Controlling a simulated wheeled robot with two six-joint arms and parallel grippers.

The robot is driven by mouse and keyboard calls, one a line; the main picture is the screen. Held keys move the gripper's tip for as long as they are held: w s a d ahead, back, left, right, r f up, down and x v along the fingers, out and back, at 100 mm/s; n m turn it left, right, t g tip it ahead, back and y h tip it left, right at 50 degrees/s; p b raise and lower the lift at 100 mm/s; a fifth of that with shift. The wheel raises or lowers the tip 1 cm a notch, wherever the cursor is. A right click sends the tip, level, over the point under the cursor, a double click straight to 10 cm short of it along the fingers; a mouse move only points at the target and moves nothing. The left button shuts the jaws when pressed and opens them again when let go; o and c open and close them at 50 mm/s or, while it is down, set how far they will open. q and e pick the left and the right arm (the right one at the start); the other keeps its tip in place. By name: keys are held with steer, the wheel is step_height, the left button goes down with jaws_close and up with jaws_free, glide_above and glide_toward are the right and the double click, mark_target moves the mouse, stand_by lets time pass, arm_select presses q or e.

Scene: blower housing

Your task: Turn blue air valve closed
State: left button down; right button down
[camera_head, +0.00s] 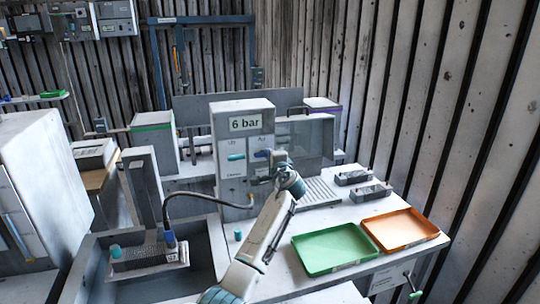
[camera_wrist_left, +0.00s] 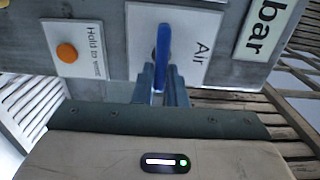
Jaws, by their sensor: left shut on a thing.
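The blue air valve (camera_head: 262,153) is on the front of the grey box marked "6 bar" (camera_head: 226,112). In the left wrist view its blue lever (camera_wrist_left: 164,45) lies along the reading direction of the "Air" label (camera_wrist_left: 200,48), so it is about level on the panel. My left gripper (camera_head: 268,171) is in front of the valve. In the left wrist view its two fingers (camera_wrist_left: 163,75) are shut on the near end of the lever, hiding part of it. My right gripper is not in view.
A teal handle (camera_head: 236,157) is left of the blue valve. An orange button (camera_wrist_left: 67,53) is on the panel beside the lever. Green (camera_head: 333,250) and orange (camera_head: 402,229) trays lie on the table. A dark hose (camera_head: 190,197) runs to a part in the grey bin.

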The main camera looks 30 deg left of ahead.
arm_select(q)
steer(key=shift+f, duration=0.15)
steer(key=c, duration=1.5)
jaws_free()
steer(key=shift+d, duration=0.1)
steer(key=shift+o, duration=0.2)
steer(key=b+v, duration=0.3)
steer(key=v, duration=0.7)
steer(key=shift+s+d+b, duration=0.25)
steer(key=shift+s+b, duration=0.05)
steer(key=shift+b, duration=0.05)
